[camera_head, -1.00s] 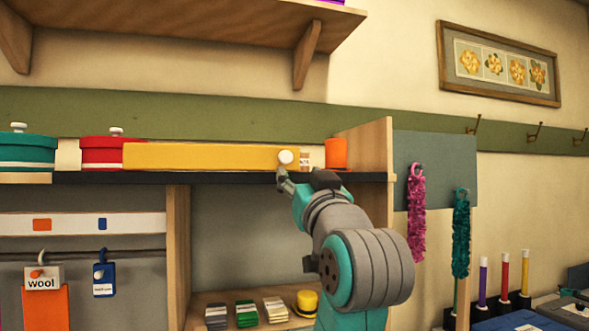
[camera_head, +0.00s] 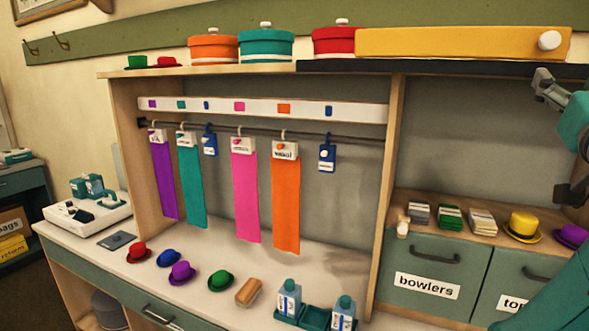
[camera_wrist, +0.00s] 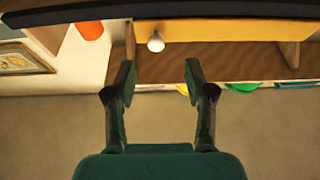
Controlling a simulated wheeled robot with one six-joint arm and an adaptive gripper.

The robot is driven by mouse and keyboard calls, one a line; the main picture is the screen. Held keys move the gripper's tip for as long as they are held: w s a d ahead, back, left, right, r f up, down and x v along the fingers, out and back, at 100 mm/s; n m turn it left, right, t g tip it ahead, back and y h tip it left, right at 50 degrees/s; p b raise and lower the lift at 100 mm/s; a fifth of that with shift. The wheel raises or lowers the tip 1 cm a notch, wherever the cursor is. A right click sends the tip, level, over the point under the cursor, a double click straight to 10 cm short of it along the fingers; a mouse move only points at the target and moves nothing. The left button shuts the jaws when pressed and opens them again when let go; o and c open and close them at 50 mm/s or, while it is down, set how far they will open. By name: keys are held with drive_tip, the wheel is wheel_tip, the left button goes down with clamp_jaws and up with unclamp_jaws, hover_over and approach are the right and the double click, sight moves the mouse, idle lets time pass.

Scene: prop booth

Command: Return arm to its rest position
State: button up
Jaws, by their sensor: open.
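My gripper (camera_wrist: 158,85) is open and empty in the wrist view, its two dark fingers spread apart. In the head view only part of my gripper (camera_head: 546,88) and arm shows at the right edge, in front of the cabinet's open bay. A long yellow box (camera_head: 450,43) with a white knob (camera_head: 549,40) lies on the dark top shelf above it. In the wrist view the knob (camera_wrist: 156,43) appears beyond the fingertips, apart from them.
The cabinet holds hanging ribbons (camera_head: 286,200) on a rail. Small hats (camera_head: 183,273), a brush (camera_head: 249,291) and bottles (camera_head: 289,298) stand on the counter. Round boxes (camera_head: 266,46) line the top. Drawers (camera_head: 430,275) sit below the right bay, with a yellow hat (camera_head: 524,226) above.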

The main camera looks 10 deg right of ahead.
drive_tip(key=w+a+f+n+y, duration=0.1)
drive_tip(key=w+a+f+y, duration=0.15)
drive_tip(key=f, duration=0.95)
drive_tip(key=w+a+f+n+y, duration=0.1)
drive_tip(key=a+f+y, duration=0.15)
drive_tip(key=f, duration=0.85)
drive_tip(key=w+a+f+n+y, duration=0.1)
drive_tip(key=w+a+f, duration=0.15)
drive_tip(key=f, duration=0.95)
drive_tip(key=s+a+f+n+g+y, duration=0.15)
drive_tip(key=s+a+f, duration=0.35)
drive_tip(key=s+f, duration=0.55)
drive_tip(key=s+a+f+n+g+y, duration=0.15)
drive_tip(key=s+a+f, duration=0.5)
drive_tip(key=f, duration=0.65)
drive_tip(key=s+a+f+y, duration=0.1)
drive_tip(key=s+f, duration=0.1)
drive_tip(key=s, duration=0.8)
drive_tip(key=s+a+f+g+y, duration=0.1)
drive_tip(key=s, duration=1)
drive_tip(key=shift+s+a+f+y, duration=0.25)
drive_tip(key=shift+a+f+y, duration=0.05)
drive_tip(key=shift+a+f, duration=0.05)
